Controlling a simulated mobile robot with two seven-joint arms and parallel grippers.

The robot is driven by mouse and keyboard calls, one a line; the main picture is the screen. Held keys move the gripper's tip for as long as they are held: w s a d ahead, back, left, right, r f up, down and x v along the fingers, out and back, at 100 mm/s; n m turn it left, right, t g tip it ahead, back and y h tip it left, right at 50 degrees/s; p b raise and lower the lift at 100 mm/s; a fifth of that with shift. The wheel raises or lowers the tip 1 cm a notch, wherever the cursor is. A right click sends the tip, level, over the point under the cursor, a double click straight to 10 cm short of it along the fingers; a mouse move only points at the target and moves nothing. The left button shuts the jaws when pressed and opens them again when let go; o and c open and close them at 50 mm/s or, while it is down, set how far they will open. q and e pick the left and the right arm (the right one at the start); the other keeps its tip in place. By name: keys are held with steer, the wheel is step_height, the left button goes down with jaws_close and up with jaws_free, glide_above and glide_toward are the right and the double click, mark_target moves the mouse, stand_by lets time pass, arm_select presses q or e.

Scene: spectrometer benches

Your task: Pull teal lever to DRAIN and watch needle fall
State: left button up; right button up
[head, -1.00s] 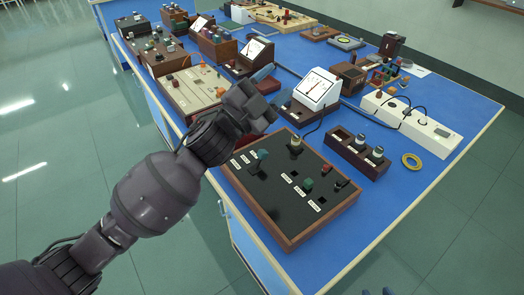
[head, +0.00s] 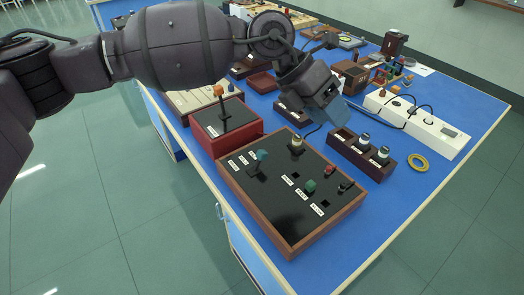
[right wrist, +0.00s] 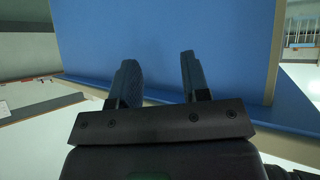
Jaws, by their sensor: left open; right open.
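The teal lever (head: 262,156) stands on a black panel in a wooden frame (head: 290,190), at the panel's left side by a row of small white labels too small to read. My left gripper (head: 331,108) is open, above and behind the panel, with its blue fingers pointing down and right. It is apart from the lever. The white needle meter is hidden behind this gripper and wrist, so its needle cannot be read. My right gripper (right wrist: 158,78) shows in the right wrist view, open and empty, in front of a flat blue surface.
The panel also bears a green knob (head: 310,186), a red knob (head: 330,169) and a cream-topped post (head: 297,142). A red box with an orange-topped lever (head: 222,92) adjoins it. A wooden block (head: 348,150), yellow ring (head: 418,162) and white strip (head: 440,134) lie right.

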mark_target(262, 151)
arm_select(q)
steer(key=w+a+f+t+y, duration=0.1)
steer(key=w+a+f+y, duration=0.25)
steer(key=a, duration=0.25)
steer(key=w+a+f+t+y, duration=0.2)
steer(key=a+y, duration=0.3)
steer(key=a, duration=0.1)
steer(key=shift+n, duration=0.4)
steer(key=f+b, duration=0.1)
steer(key=f, duration=0.7)
steer(key=shift+w+d+f+b, duration=0.15)
steer(key=shift+d+f+b, duration=0.05)
steer(key=shift+f+b, duration=0.2)
steer(key=shift+f, duration=0.75)
